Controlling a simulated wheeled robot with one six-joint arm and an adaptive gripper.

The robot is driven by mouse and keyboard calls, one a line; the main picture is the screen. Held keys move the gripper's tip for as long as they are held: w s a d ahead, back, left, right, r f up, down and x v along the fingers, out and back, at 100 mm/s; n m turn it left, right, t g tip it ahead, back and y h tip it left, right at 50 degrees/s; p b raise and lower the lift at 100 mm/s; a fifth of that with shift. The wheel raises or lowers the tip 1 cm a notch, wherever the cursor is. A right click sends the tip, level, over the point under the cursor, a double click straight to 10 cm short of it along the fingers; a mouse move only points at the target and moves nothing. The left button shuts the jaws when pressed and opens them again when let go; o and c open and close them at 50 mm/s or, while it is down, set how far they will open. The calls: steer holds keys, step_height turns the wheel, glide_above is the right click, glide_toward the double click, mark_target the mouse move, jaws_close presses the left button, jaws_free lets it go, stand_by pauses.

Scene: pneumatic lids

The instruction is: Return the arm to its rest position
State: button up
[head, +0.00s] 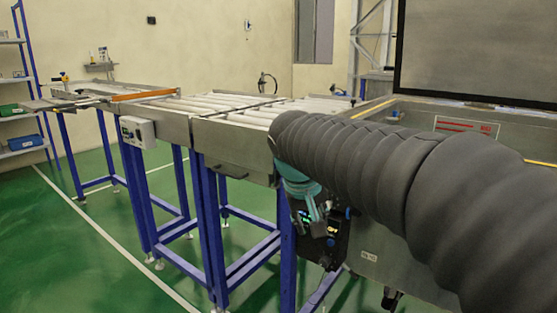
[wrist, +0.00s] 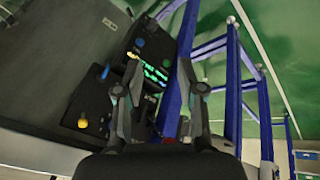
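My arm, in a dark ribbed sleeve, reaches in from the right of the head view. My gripper shows in the wrist view (wrist: 160,90) with its two fingers apart and nothing between them. Behind the fingers are a black control box (wrist: 95,105) with coloured knobs and lit green indicators, and a blue frame leg.
A roller conveyor (head: 235,132) on blue legs runs to the back left, with a grey box (head: 138,131) on its side. A steel machine housing (head: 450,118) stands at right. Shelves (head: 20,115) stand at far left. The green floor (head: 75,260) at front left is clear.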

steer(key=s+d+f, duration=0.3)
steer(key=s, duration=0.4)
steer(key=s+d+f+m+y, duration=0.1)
steer(key=s+d+f, duration=0.2)
steer(key=s, duration=0.4)
steer(key=s+d+f+m+t+y, duration=0.1)
steer(key=s+d+f, duration=0.2)
steer(key=s+f, duration=0.2)
steer(key=shift+s, duration=1.35)
